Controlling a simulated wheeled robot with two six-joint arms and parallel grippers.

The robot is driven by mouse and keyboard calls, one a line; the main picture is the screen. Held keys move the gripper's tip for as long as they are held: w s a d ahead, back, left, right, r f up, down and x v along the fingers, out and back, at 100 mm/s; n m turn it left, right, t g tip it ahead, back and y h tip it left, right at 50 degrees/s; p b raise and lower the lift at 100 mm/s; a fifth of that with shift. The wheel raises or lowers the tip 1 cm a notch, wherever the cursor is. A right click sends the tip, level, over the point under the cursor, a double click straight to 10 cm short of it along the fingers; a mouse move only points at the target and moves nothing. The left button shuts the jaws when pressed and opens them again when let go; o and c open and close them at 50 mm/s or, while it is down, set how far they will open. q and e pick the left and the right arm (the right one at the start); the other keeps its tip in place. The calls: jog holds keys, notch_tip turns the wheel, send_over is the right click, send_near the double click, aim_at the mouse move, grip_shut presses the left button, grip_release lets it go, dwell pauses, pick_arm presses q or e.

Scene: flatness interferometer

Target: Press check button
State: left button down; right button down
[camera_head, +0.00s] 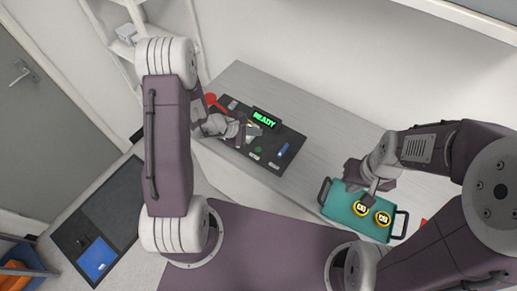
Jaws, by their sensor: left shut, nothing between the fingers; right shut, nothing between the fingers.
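A dark station board (284,163) lies on the grey table. A small display (265,119) on it reads READY in green. A small green spot (258,150), possibly a button, and a blue elongated piece (283,149) show on the board. I cannot tell for sure which part is the check button. My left gripper (242,142) is shut and empty over the middle of the board, left of the green spot; whether it touches anything is unclear. My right gripper (370,196) is shut and empty above the teal tray (338,210), close to two round yellow-and-black pieces (372,213) in it.
The tray has dark handles at both ends. A red item (211,99) is at the board's left end, partly behind my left arm. The table (315,140) is clear between the board and the tray. A dark mat with a blue piece (97,258) lies at lower left.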

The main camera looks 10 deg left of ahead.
pick_arm(q)
jog(key=b, duration=0.5)
send_over(256, 150)
notch_tip(256, 150, down, 8)
jog(key=shift+r, duration=0.1)
jog(key=shift+s+d+f+b, duration=0.1)
jog(key=shift+f+b, duration=0.3)
jog(key=shift+b, duration=0.05)
jog(key=shift+f, duration=0.1)
dwell(1.3)
jog(key=shift+f+b, duration=0.35)
jog(key=shift+b, duration=0.45)
